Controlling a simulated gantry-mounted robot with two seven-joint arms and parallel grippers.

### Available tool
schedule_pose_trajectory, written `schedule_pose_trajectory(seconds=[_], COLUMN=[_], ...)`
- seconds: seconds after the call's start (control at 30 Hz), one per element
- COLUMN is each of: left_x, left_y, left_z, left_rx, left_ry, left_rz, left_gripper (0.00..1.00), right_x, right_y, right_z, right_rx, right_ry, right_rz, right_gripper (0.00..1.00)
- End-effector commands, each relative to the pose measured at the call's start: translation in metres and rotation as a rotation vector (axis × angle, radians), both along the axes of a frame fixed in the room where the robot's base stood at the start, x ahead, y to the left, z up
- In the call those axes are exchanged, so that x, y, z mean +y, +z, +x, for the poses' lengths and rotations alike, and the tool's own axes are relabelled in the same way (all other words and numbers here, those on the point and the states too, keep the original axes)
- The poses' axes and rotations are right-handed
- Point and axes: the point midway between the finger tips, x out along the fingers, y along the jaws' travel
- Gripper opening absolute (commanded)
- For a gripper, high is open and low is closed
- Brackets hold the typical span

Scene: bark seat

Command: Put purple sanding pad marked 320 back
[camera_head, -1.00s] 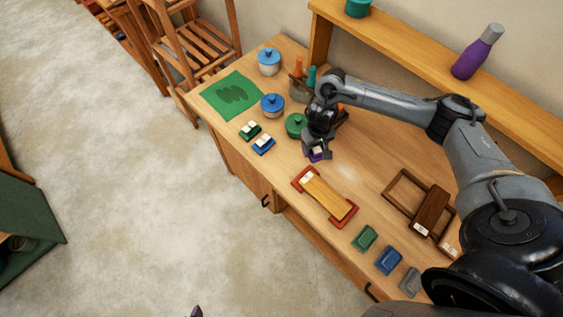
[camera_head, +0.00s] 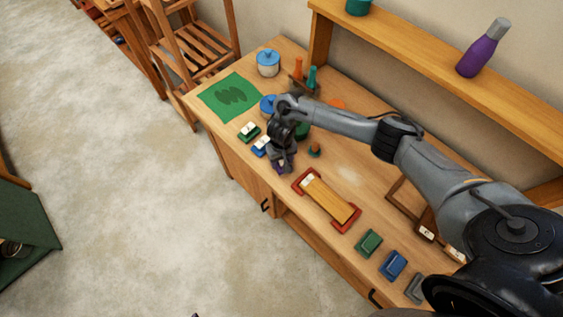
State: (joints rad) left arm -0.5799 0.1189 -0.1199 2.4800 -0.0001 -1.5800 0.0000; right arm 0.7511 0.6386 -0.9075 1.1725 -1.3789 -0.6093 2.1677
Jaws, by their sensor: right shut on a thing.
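My right gripper (camera_head: 283,160) is shut on the purple sanding pad (camera_head: 281,169), near the front edge of the workbench (camera_head: 340,155). The pad is mostly hidden by the fingers, and its 320 marking cannot be read. I cannot tell whether it touches the bench top. A green pad (camera_head: 249,133) and a blue pad (camera_head: 261,146), both with white labels, lie up and left of the gripper, in a line with the purple pad. My left gripper cannot be made out.
A red-ended wooden block (camera_head: 327,197) lies right of the gripper. Green (camera_head: 368,243), blue (camera_head: 393,264) and grey (camera_head: 414,288) blocks lie along the front edge. A green mat (camera_head: 231,96) and a blue-lidded jar (camera_head: 268,63) are at the far left. My forearm covers part of the bench.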

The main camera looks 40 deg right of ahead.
Motion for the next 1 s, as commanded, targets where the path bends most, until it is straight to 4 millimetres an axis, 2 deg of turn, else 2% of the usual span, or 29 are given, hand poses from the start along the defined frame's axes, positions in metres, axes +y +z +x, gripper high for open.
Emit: schedule_pose_trajectory(seconds=[0.03,0.17,0.57,0.6,0.73,0.77,1.0], left_x=[-0.001,-0.002,-0.001,0.0,0.001,0.001,0.002], left_y=[-0.003,-0.004,-0.004,-0.004,-0.004,-0.004,-0.004], left_z=[0.0,0.0,0.0,0.0,0.0,0.0,0.0], left_rx=[-0.001,0.0,-0.001,0.0,-0.001,-0.001,0.0], left_ry=[0.001,0.004,0.001,0.0,-0.003,-0.004,-0.005], left_rz=[-0.003,-0.007,-0.003,-0.001,0.004,0.005,0.008], left_gripper=[1.0,1.0,1.0,1.0,1.0,1.0,1.0], right_x=[0.0,0.0,0.0,0.0,0.0,0.0,0.0], right_y=[-0.008,-0.017,-0.02,-0.02,-0.02,-0.02,-0.02], right_z=[0.0,0.0,0.0,0.0,0.0,0.0,0.0], right_rx=[0.001,-0.001,0.0,0.0,0.0,0.0,-0.001], right_ry=[-0.001,-0.001,0.0,0.0,0.0,0.0,0.0], right_rz=[0.0,0.0,0.001,0.001,0.001,0.001,0.001], right_gripper=[0.29,0.29,0.29,0.59,0.79,0.83,0.83])
